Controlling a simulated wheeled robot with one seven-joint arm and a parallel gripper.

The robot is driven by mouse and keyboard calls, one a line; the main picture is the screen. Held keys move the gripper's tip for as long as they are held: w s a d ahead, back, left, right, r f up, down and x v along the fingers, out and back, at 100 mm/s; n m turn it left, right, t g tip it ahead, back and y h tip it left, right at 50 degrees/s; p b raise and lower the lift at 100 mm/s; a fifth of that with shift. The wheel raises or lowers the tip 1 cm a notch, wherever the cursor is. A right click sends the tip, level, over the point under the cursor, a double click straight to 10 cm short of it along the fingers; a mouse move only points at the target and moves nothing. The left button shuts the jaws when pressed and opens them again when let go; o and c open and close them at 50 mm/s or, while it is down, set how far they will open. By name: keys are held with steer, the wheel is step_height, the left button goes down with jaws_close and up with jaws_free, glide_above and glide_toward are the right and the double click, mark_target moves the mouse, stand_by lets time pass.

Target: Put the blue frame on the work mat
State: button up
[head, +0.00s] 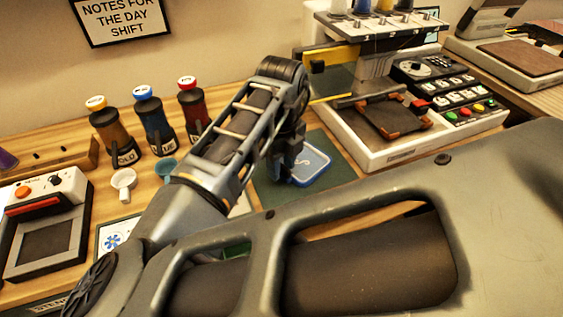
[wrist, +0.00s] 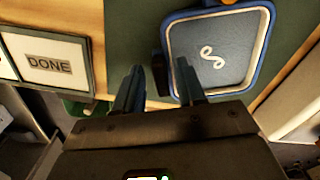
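The blue frame (head: 312,168), with rounded corners and a pale squiggle on its grey-blue panel, lies over the dark green work mat (head: 262,190). In the wrist view the frame (wrist: 222,72) shows at upper right, with the mat (wrist: 130,30) around its left side. A dark tab (wrist: 158,74) sticks out at the frame's left edge. My gripper (head: 287,178) is at the frame's left side. In the wrist view my gripper (wrist: 158,88) has its fingers apart, with the tab between them and a gap showing. The right finger overlaps the frame's lower-left corner.
A sign marked DONE (wrist: 48,63) lies left of the mat. Ink bottles (head: 150,120) and small cups (head: 123,182) stand at the back left. A press machine (head: 375,110) with buttons stands right of the mat. A device with a red bar (head: 45,225) is at far left.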

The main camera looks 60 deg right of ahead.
step_height(320, 180, up, 12)
steer(key=shift+r, duration=0.15)
stand_by(0.3)
steer(key=shift+c, duration=0.2)
stand_by(1.0)
